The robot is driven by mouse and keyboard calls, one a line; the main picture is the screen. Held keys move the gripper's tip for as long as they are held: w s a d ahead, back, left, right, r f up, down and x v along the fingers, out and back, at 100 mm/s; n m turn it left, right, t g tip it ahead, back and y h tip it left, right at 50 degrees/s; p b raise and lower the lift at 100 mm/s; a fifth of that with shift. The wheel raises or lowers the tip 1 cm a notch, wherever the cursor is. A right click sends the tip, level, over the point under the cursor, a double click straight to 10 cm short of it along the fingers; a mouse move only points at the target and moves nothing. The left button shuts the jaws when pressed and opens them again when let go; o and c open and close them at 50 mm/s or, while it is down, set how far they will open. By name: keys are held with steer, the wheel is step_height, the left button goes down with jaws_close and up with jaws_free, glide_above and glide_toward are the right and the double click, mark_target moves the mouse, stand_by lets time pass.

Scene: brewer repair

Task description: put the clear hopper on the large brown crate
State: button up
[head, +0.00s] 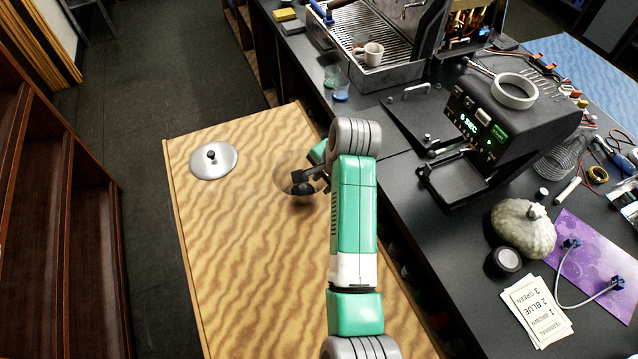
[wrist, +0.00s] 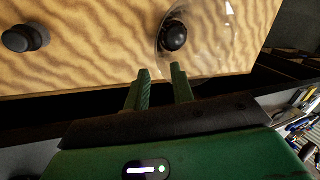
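The clear hopper (head: 284,168) is a see-through round shape, hard to make out, on a wavy-grained brown wooden top (head: 240,250). In the wrist view, the hopper (wrist: 202,40) has a black knob-like part near its middle. My gripper (head: 312,176) is beside it in the head view, partly hidden by my arm. In the wrist view my gripper's green fingers (wrist: 159,75) are apart with nothing seen held between them, and the hopper lies just beyond the tips. Whether they touch it I cannot tell. I cannot tell whether the wooden top is the large brown crate.
A silver lid (head: 213,163) with a black knob lies on the wooden top's left. The wooden top's front left is clear. Brown shelves (head: 70,230) stand left.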

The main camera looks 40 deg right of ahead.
steer(key=shift+s+r, duration=0.2)
steer(key=shift+r, duration=0.25)
steer(key=w+a+r+n+t+h, duration=0.2)
steer(key=w+a+r+n+t, duration=0.15)
steer(key=r, duration=0.55)
steer(key=w+a+r+n+t+h, duration=0.2)
steer(key=w+a+r+n+t, duration=0.15)
steer(key=r, duration=0.55)
steer(key=s+a+r+n+t, duration=0.1)
steer(key=a+r+n+t, duration=0.4)
steer(key=a+r, duration=0.85)
steer(key=s+a+r+n+t+y, duration=0.4)
steer(key=s+a+r+n+t, duration=0.2)
steer(key=s+a+r+t, duration=0.3)
steer(key=s+a+r, duration=0.4)
steer(key=s+r, duration=0.1)
steer(key=r, duration=0.3)
steer(key=shift+s+a+r+n, duration=0.2)
steer(key=shift+a+r+n, duration=0.1)
steer(key=shift+a, duration=0.1)
